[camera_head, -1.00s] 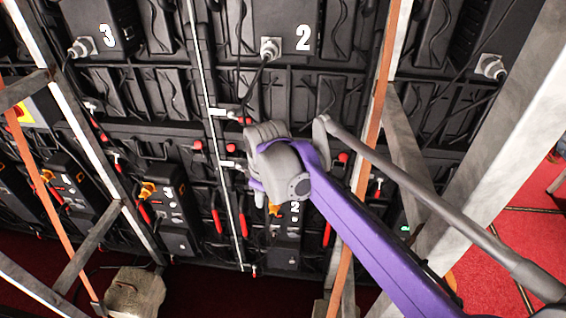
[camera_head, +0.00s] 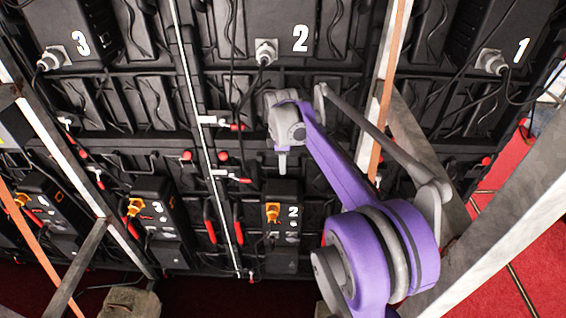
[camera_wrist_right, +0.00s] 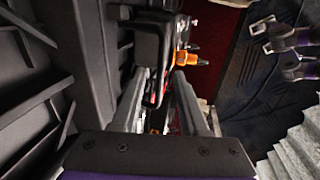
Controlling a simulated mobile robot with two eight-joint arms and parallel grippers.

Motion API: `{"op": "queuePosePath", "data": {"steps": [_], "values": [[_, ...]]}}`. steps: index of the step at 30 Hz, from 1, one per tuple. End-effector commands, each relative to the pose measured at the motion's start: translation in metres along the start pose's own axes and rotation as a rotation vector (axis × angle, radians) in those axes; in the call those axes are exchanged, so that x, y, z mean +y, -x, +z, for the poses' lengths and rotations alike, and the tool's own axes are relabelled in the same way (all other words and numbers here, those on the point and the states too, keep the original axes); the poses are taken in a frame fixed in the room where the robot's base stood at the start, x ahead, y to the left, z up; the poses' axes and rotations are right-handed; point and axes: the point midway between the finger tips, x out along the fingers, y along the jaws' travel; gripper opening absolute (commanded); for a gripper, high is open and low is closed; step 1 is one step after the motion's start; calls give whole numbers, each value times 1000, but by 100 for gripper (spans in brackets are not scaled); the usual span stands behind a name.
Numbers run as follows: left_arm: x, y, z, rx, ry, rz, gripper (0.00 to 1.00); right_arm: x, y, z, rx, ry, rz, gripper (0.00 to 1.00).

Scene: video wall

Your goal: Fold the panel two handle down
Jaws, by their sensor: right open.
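The upper wall panel marked 2 (camera_head: 300,38) is black, with a grey cable plug. Below it, a black box also marked 2 (camera_head: 284,240) has an orange plug. Red-tipped handles show near the panel seam, one upper (camera_head: 237,126) and one lower (camera_head: 240,180); I cannot tell which is the task's handle. A long red handle (camera_head: 239,222) hangs left of the box. My right gripper (camera_head: 283,168) is in front of the wall above the box. In the right wrist view its fingers (camera_wrist_right: 162,98) are apart, with red and orange parts beyond them. My left gripper is out of view.
Metal frame posts stand at the left (camera_head: 62,150) and right (camera_head: 500,215), with an orange-edged post (camera_head: 385,85) close to my right arm. Red carpet (camera_head: 520,250) shows at the lower right. A sandbag-like weight (camera_head: 130,302) lies at the lower left.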

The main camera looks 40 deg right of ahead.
Motion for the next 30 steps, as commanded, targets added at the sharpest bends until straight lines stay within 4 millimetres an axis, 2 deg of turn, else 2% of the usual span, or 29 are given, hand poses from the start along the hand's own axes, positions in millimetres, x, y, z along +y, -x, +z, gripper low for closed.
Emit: {"op": "queuePosePath", "data": {"steps": [10,18,30], "values": [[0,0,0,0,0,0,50,0,-6,0,0,0,0,44],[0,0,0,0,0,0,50,0,-6,0,0,-1,0,0],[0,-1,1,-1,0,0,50,-1,-6,0,0,0,10,0]]}}
